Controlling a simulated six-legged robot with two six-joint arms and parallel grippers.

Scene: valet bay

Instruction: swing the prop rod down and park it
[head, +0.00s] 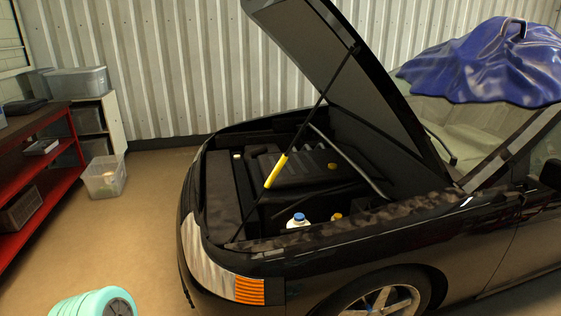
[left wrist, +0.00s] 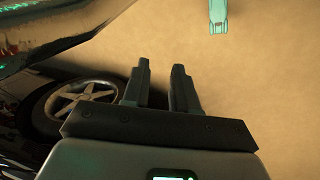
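The prop rod (head: 318,106) is a thin dark rod with a yellow grip sleeve (head: 276,170). It slants from the front edge of the engine bay up to the underside of the raised hood (head: 340,75). The black car's engine bay (head: 300,165) lies open below the hood. My left gripper (left wrist: 161,70) shows in the left wrist view with its two fingers apart and nothing between them. It is over the floor beside a car wheel (left wrist: 80,97), away from the rod. Neither gripper shows in the head view, and my right gripper is in no view.
A red shelf unit (head: 40,180) and a clear bin (head: 104,177) stand at the left. A teal-and-black object (head: 95,302) is on the floor at the bottom left.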

